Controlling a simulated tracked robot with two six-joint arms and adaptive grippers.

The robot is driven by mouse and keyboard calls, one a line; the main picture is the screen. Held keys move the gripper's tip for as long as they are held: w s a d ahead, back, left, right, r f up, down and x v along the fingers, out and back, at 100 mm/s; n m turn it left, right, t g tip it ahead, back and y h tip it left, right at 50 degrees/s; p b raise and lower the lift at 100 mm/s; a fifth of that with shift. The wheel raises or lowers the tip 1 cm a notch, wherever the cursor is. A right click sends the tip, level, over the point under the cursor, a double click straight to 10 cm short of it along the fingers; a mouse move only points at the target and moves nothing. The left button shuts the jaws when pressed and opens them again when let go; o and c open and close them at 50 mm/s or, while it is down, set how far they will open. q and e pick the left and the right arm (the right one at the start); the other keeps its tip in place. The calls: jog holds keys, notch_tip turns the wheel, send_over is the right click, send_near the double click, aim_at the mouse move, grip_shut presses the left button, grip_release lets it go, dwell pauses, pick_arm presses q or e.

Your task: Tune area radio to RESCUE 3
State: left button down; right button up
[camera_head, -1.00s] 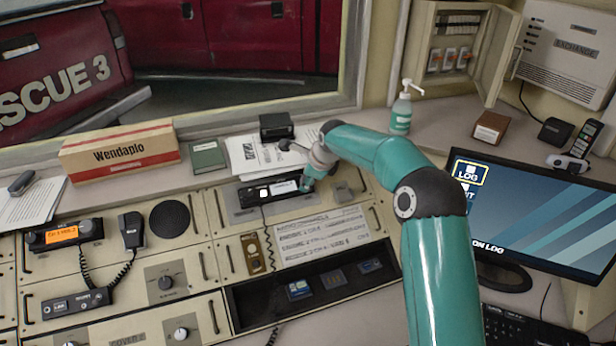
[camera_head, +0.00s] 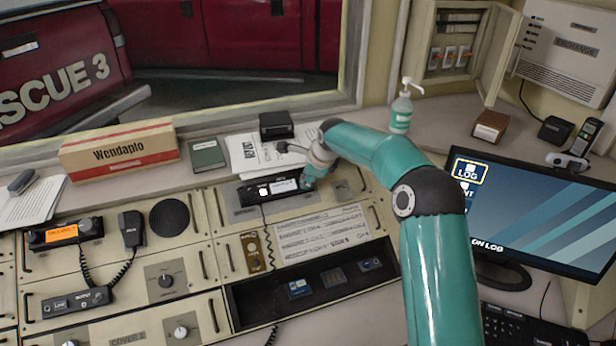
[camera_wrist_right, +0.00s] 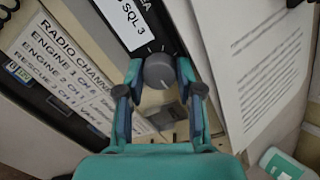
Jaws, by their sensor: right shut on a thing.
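The area radio (camera_head: 270,189) is a dark unit with a lit white display, set in the console below the papers. In the right wrist view its display (camera_wrist_right: 132,22) is partly cut off and ends in "SQL 3". My right gripper (camera_head: 308,181) is at the radio's right end. In the right wrist view its two fingers stand on either side of a round grey knob (camera_wrist_right: 160,70) and are shut on it. A printed radio channels card (camera_head: 322,232) lies below the radio; its lines are partly legible in the wrist view (camera_wrist_right: 68,72). My left gripper is not in view.
Loose papers (camera_head: 255,152) and a small black box (camera_head: 276,125) lie behind the radio. A second radio with an orange display (camera_head: 62,235) and a handset (camera_head: 132,229) are at left. A pump bottle (camera_head: 401,112) and a monitor (camera_head: 540,215) stand at right.

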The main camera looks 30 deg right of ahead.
jog(key=n, duration=0.6)
jog(key=shift+a+n+g, duration=0.1)
jog(key=shift+n+g, duration=0.2)
jog(key=shift+n, duration=0.1)
jog(key=n, duration=0.5)
jog(key=shift+f+n+h, duration=0.1)
jog(key=shift+n+h, duration=0.2)
jog(key=o, duration=0.8)
jog(key=shift+o, duration=0.4)
